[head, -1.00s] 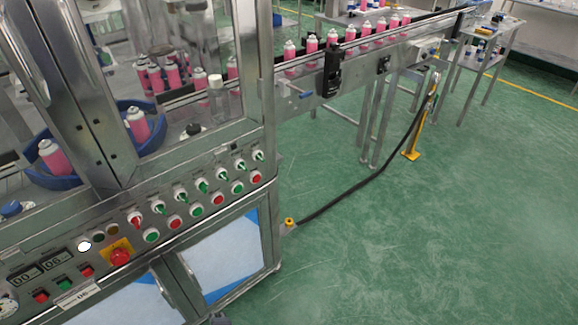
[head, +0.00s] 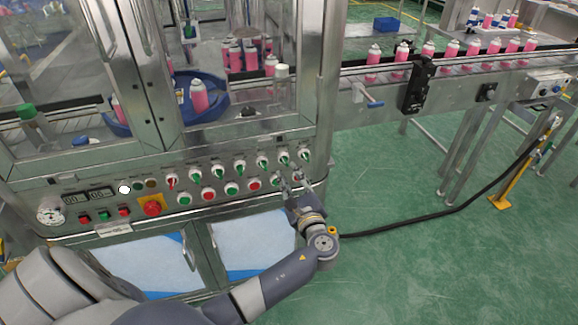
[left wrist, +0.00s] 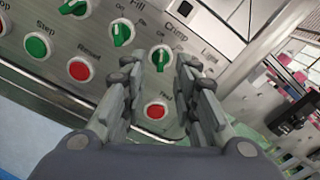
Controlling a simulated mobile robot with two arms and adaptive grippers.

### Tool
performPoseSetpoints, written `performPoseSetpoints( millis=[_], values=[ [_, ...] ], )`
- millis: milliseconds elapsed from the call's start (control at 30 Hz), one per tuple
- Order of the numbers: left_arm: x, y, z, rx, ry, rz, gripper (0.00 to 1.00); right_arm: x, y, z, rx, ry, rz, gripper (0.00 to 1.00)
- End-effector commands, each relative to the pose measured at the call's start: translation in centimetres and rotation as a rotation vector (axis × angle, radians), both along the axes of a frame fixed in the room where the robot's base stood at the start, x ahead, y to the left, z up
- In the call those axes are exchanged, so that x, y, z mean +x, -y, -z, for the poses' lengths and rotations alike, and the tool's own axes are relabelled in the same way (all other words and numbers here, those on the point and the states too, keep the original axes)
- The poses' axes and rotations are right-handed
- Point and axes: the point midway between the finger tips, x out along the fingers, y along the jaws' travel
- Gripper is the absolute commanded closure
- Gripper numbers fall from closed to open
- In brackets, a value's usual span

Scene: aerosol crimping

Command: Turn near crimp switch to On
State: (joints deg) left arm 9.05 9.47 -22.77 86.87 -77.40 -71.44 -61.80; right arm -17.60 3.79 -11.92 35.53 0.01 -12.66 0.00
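The crimp switch (left wrist: 162,58) is a green knob on a white round base, under the "Crimp" label in the left wrist view. In the head view it appears to be the green switch (head: 283,158) second from the right in the top row. My left gripper (head: 294,176) is just in front of the panel below it. In the left wrist view the fingers of my left gripper (left wrist: 160,72) are apart, one on each side of the knob, with nothing clearly held. Contact cannot be told. My right gripper is not in view.
The Fill switch (left wrist: 122,33) is beside the crimp one. A red button (left wrist: 156,110) shows between the fingers. A red emergency stop (head: 152,205) is farther left on the panel. A conveyor (head: 450,78) with pink cans runs off right. Green floor is clear at lower right.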

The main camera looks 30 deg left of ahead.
Motion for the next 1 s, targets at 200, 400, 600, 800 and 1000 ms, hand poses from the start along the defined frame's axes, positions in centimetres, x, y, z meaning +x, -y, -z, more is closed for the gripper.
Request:
performPoseSetpoints(
  millis=[200,400,600,800,1000],
  values=[
    [2.2,-2.6,0.0,0.001,-0.001,0.000,0.72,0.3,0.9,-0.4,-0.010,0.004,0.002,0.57],
    [3.0,-3.4,0.1,-0.003,0.000,0.002,0.72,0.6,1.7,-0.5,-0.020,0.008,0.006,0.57],
    [3.0,-3.5,0.1,-0.003,0.000,0.002,0.72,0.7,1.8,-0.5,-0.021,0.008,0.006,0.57],
    [3.0,-3.5,0.1,-0.003,0.000,0.002,1.00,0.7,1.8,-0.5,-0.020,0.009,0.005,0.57],
    [3.0,-3.5,0.1,-0.003,-0.001,0.001,1.00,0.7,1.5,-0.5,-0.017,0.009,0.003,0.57]
  ],
)
